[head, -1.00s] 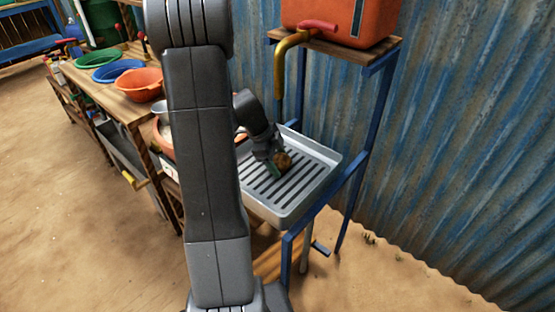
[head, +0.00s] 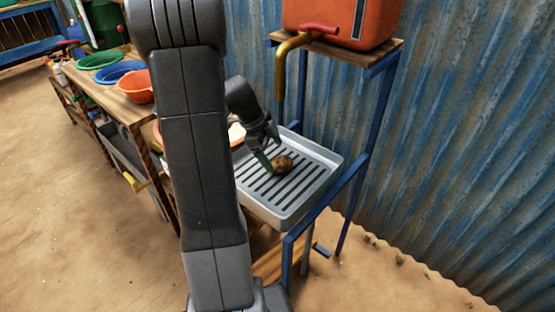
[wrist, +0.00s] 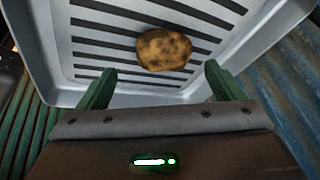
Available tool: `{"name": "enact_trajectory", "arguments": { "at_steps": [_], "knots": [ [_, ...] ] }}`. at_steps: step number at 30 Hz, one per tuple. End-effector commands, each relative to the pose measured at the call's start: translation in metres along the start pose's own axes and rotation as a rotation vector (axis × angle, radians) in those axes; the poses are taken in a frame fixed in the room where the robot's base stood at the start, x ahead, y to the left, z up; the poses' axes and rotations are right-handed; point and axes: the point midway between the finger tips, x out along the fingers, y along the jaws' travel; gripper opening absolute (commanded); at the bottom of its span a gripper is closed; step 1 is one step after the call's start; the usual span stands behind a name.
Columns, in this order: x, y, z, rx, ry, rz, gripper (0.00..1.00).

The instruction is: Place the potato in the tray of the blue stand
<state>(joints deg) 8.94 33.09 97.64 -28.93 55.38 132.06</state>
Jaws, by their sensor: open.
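The brown potato (head: 282,163) rests on the slatted floor of the grey tray (head: 325,157) of the blue stand (head: 348,200). In the wrist view the potato (wrist: 163,49) lies on the dark slots of the tray (wrist: 50,40), beyond the fingertips. My gripper (head: 268,158) is over the tray, just left of the potato in the head view. Its two green fingers (wrist: 158,80) are spread wide with nothing between them. Part of the tray's left side is hidden behind my arm in the head view.
An orange water tank (head: 345,22) with a brass tap (head: 283,70) stands on the shelf above the tray. A corrugated wall (head: 460,150) is close behind. A wooden table with an orange bowl (head: 137,86) and a blue basin (head: 118,73) is at left.

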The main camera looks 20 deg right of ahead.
Motion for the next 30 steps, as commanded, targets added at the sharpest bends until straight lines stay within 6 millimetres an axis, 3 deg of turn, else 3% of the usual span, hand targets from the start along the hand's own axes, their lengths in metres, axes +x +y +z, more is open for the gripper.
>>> {"name": "enact_trajectory", "arguments": {
  "at_steps": [6, 12, 30],
  "knots": [
    [-0.047, 0.000, 0.001, -0.001, -0.003, -0.004, 0.89],
    [-0.068, 0.000, 0.000, 0.000, -0.001, -0.001, 0.89],
    [-0.071, 0.000, 0.000, -0.001, 0.000, 0.001, 0.89]
  ]
}}
